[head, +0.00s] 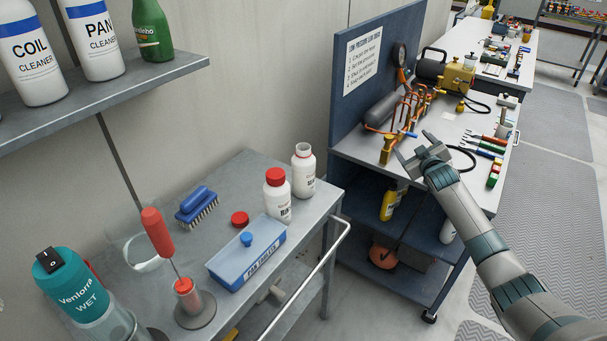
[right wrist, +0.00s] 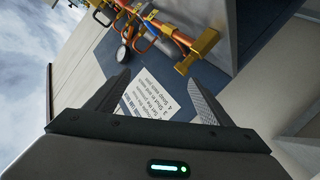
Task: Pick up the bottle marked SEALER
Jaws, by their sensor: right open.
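No label in view can be read as SEALER. A yellow bottle (head: 391,204) stands on the blue cart's shelf below its top, its label too small to read. A white container (head: 447,232) on that shelf is partly hidden behind my right arm. My right gripper (head: 413,152) is open and empty at the front edge of the cart's top, above and to the right of the yellow bottle. In the right wrist view the open fingers (right wrist: 158,84) have nothing between them and point toward a white notice sheet. My left gripper is not in view.
The blue cart (head: 350,145) holds copper pipework (head: 408,105), a yellow pump (head: 457,78) and several hand tools. The grey side table (head: 312,212) holds white bottles (head: 277,195), a brush and a blue tray. Floor is clear right of my arm.

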